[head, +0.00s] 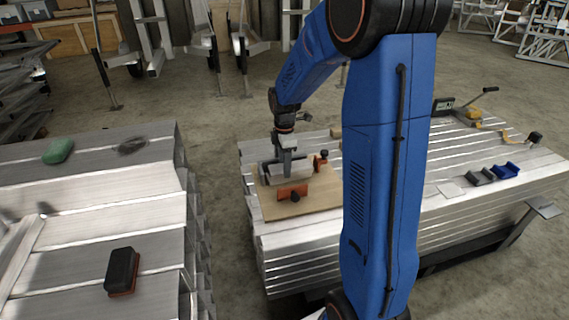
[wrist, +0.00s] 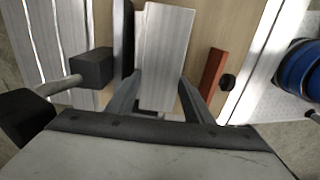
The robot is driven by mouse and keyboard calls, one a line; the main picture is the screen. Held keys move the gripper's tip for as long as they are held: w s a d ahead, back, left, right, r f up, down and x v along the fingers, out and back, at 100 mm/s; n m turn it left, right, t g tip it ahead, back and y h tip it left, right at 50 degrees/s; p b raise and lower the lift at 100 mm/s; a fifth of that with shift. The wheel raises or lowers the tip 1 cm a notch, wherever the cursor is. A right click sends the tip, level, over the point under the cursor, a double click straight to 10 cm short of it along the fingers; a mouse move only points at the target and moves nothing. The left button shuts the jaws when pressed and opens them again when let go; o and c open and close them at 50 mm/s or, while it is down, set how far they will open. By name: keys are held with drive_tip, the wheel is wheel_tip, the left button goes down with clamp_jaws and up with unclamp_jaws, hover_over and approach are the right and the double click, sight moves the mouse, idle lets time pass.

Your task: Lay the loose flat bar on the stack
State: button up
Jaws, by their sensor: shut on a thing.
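My gripper (head: 286,158) points down over a wooden board on the right-hand stack of aluminium bars. It is shut on a silver flat piece, which I take for the flat bar (wrist: 165,50); the bar lies between the two fingers in the wrist view. In the head view the bar (head: 291,172) sits low over the board, and I cannot tell whether it touches it. The right-hand stack (head: 300,240) is layered silver bars. A left-hand stack (head: 90,220) of wide silver bars stands apart, with a narrow bar (head: 22,245) slanting across it.
The wooden board (head: 325,200) carries an orange block with a black knob (head: 293,192). A black-and-brown brush (head: 122,270) and a green object (head: 58,150) lie on the left stack. Blue (head: 505,171) and grey holders (head: 481,177) sit at right. Floor shows between the stacks.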

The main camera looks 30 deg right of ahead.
drive_tip(key=o, duration=1.6)
drive_tip(key=shift+c, duration=0.2)
wheel_tip(320, 180, up, 17)
drive_tip(key=shift+r, duration=0.2)
drive_tip(key=s+a+r+m+t, duration=0.1)
drive_tip(key=s+a+m, duration=0.15)
drive_tip(key=s, duration=0.35)
drive_tip(key=s+a+r+m+t, duration=0.1)
drive_tip(key=s+m, duration=0.2)
drive_tip(key=s, duration=0.2)
drive_tip(key=s+a+r+m, duration=0.1)
drive_tip(key=s+r+m, duration=0.15)
drive_tip(key=s, duration=0.35)
drive_tip(key=s+a+f+m+t, duration=0.1)
drive_tip(key=s+f+m, duration=0.1)
drive_tip(key=s+m, duration=0.2)
drive_tip(key=s+a+f+m+t, duration=0.1)
drive_tip(key=s+f+m, duration=0.2)
drive_tip(key=s, duration=0.7)
drive_tip(key=shift+s+a+f+m+t, duration=0.25)
drive_tip(key=shift+s+f+m+t, duration=0.05)
drive_tip(key=shift+s+m+t, duration=0.1)
